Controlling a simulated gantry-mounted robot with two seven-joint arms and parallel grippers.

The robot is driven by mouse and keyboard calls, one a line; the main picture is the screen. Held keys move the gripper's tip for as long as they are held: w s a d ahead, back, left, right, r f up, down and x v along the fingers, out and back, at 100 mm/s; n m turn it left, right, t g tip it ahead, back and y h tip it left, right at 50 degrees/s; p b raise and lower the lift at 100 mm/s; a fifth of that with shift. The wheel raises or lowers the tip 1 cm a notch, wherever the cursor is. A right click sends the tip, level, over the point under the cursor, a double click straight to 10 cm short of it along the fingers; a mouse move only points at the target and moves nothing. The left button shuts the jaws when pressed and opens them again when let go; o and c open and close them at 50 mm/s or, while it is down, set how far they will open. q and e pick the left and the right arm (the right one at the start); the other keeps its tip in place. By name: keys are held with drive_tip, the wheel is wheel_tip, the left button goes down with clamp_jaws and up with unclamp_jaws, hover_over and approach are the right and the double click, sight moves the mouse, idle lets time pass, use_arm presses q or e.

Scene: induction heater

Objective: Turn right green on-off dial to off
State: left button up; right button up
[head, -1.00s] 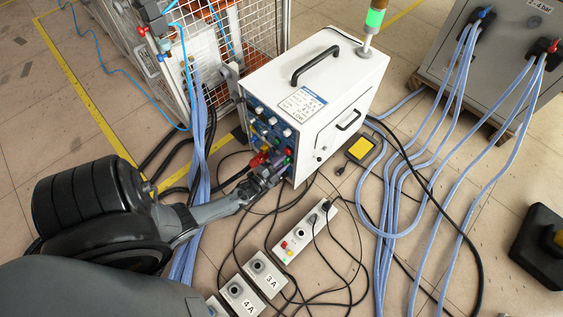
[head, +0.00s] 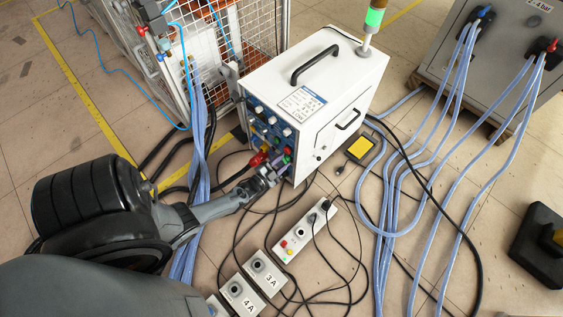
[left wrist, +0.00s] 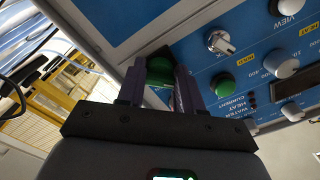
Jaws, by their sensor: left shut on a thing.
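The white induction heater (head: 335,100) stands on the floor with its blue control panel facing my left arm. In the left wrist view, the green dial (left wrist: 160,70) at the panel's corner sits between the two dark purple fingers of my left gripper (left wrist: 160,76). The gripper is shut on this dial. A second green dial (left wrist: 222,85) is beside it, free of the fingers. In the head view my left gripper (head: 276,170) is at the lower right end of the panel and partly covers it. The dial's pointer position cannot be read. My right gripper is not in view.
A silver knob (left wrist: 220,41) and white knobs (left wrist: 287,68) are near the dials. Cables, a grey control strip (head: 300,237) and boxes lie on the floor below. A wire cage (head: 250,35) stands behind the heater.

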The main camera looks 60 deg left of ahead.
use_arm(q)
drive_tip(key=shift+r, duration=0.1)
drive_tip(key=o, duration=1)
drive_tip(key=shift+o, duration=0.2)
drive_tip(key=p+v, duration=0.4)
drive_tip(key=v, duration=0.7)
drive_tip(key=shift+w, duration=0.1)
